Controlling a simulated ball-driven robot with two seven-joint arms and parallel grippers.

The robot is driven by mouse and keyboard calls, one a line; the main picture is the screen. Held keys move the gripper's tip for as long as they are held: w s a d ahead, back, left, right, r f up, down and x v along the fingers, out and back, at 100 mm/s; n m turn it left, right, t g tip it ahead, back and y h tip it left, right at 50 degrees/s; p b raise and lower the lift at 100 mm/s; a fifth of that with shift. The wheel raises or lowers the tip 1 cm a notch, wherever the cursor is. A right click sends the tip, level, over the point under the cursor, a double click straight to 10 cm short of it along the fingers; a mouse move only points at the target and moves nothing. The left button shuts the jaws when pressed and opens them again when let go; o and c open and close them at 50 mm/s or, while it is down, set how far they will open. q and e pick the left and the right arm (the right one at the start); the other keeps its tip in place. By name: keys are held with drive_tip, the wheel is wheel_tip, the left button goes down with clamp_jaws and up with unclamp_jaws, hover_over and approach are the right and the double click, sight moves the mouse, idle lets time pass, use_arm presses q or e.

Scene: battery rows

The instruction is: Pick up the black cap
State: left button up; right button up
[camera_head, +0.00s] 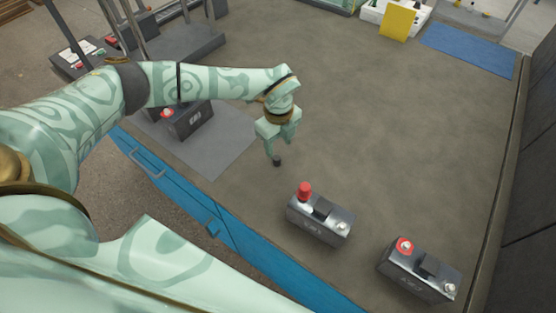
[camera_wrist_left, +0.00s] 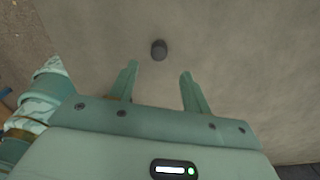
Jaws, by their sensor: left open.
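The black cap (camera_head: 277,161) is a small dark cylinder standing on the bare grey bench top (camera_head: 400,130), left of the middle battery. In the left wrist view the cap (camera_wrist_left: 159,50) is ahead of the fingertips, roughly centred between their lines. My left gripper (camera_head: 282,148) points down just above and behind the cap in the head view. Its two fingers (camera_wrist_left: 158,68) are apart with nothing between them. I cannot tell from these frames how far the fingertips are above the bench. My right gripper is not in view.
A battery with a raised red cap (camera_head: 320,222) stands right of the black cap. Another battery (camera_head: 420,272) is further right. A third battery (camera_head: 190,122) stands on a grey mat (camera_head: 215,155) behind my left arm. A blue mat (camera_head: 468,50) lies at the back right. The bench middle is clear.

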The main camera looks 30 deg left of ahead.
sight(277, 157)
use_arm(q)
drive_tip(key=shift+f, duration=0.55)
drive_tip(key=f, duration=0.1)
drive_tip(key=f+b, duration=0.1)
drive_tip(key=f, duration=0.1)
drive_tip(key=f+b, duration=0.1)
drive_tip(key=f, duration=0.1)
drive_tip(key=shift+a, duration=0.25)
drive_tip(key=shift+r, duration=0.15)
drive_tip(key=c, duration=1)
drive_tip(key=shift+c, duration=0.2)
